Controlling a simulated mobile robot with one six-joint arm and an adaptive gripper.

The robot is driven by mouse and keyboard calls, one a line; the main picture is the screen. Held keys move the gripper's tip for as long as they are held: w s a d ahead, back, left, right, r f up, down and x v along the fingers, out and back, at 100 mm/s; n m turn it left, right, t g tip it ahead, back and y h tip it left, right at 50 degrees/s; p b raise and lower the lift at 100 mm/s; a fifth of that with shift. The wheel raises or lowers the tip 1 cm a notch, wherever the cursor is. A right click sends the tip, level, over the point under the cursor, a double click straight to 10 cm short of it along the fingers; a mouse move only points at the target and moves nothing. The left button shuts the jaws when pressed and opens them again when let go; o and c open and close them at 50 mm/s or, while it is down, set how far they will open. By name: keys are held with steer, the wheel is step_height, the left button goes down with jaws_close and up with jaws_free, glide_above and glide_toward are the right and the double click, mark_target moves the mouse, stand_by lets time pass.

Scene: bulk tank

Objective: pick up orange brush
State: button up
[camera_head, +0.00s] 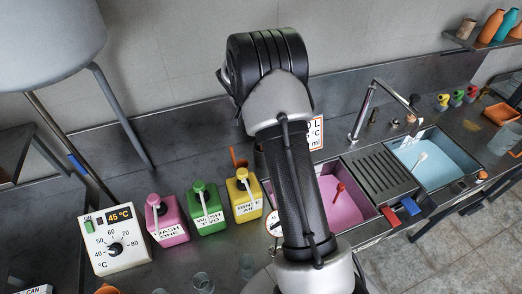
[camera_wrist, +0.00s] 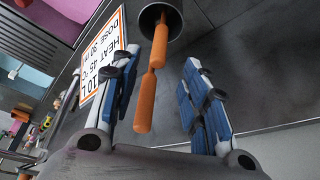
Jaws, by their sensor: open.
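In the wrist view a long orange handle (camera_wrist: 146,103), which looks like the orange brush, sticks out of a dark round cup (camera_wrist: 180,12). It has a narrowing partway along its length. My gripper (camera_wrist: 159,60) is open, with one blue-padded finger on each side of the handle. The handle appears between the fingers; I cannot tell its exact depth, and no contact shows. The brush's other end is hidden in the cup. In the head view a small orange piece (camera_head: 236,157) shows left of my arm, which hides my gripper.
A white sign (camera_wrist: 103,65) stands close beside the left finger. Pink (camera_head: 167,222), green (camera_head: 206,210) and yellow (camera_head: 244,196) bottles stand left of my arm, beside a temperature box (camera_head: 117,243). Pink (camera_head: 342,209) and blue (camera_head: 441,163) filled sinks lie to the right. A wall backs the counter.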

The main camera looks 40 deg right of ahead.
steer(key=x, duration=0.6)
steer(key=shift+s+a, duration=0.15)
steer(key=shift+c, duration=0.3)
jaws_close()
